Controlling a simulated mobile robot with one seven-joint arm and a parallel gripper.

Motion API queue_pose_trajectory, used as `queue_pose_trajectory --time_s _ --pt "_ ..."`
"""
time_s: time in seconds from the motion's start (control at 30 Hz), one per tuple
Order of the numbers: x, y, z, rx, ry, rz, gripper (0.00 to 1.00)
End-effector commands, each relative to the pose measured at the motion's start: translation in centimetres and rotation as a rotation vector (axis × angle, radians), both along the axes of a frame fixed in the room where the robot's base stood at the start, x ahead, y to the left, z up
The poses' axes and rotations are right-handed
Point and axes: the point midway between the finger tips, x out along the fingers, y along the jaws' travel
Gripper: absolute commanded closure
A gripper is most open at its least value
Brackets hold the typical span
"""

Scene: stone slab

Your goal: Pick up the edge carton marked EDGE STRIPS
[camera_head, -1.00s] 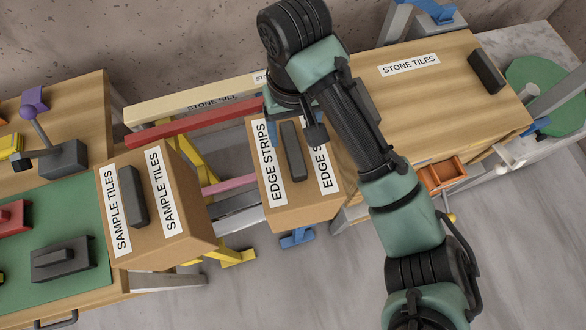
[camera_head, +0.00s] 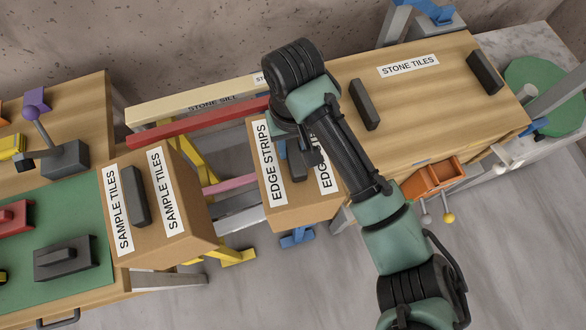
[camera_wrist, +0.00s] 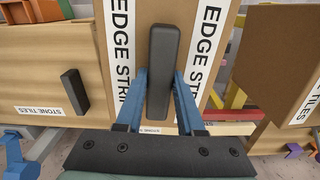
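The edge carton (camera_head: 270,203) is a brown box with two white EDGE STRIPS labels and a dark bar handle (camera_head: 297,168) on top. It stands in the middle of the head view, between the two benches. My gripper (camera_wrist: 160,75) is over the carton top, with its blue fingers apart, one on each side of the handle (camera_wrist: 162,50) in the wrist view. Gaps show between fingers and handle, and I see no contact. How deep the fingertips reach beside the handle is unclear. My wrist hides part of the handle and the right label in the head view.
A similar SAMPLE TILES carton (camera_head: 190,232) stands close on the left. A red bar (camera_head: 200,122) and the pale STONE SILL bar (camera_head: 165,106) lie behind. The STONE TILES box (camera_head: 440,105) is on the right, with an open orange drawer (camera_head: 433,178) near it.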

Motion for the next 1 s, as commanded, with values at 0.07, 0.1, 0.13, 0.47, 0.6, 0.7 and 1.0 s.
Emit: queue_pose_trajectory --time_s 0.07,0.1,0.13,0.47,0.6,0.7,1.0 --pt "0.0 -0.01 0.03 0.0 0.0 0.0 0.85" --pt "0.0 -0.01 0.03 0.0 0.0 0.0 0.92" --pt "0.0 -0.01 0.04 0.0 0.0 0.0 0.98" --pt "0.01 -0.02 0.07 0.0 0.0 0.0 1.0" --pt "0.01 -0.02 0.08 0.0 0.0 0.0 1.0" --pt "0.01 -0.02 0.08 0.0 0.0 0.0 1.0" --pt "0.01 -0.02 0.1 0.0 -0.001 0.0 1.0"
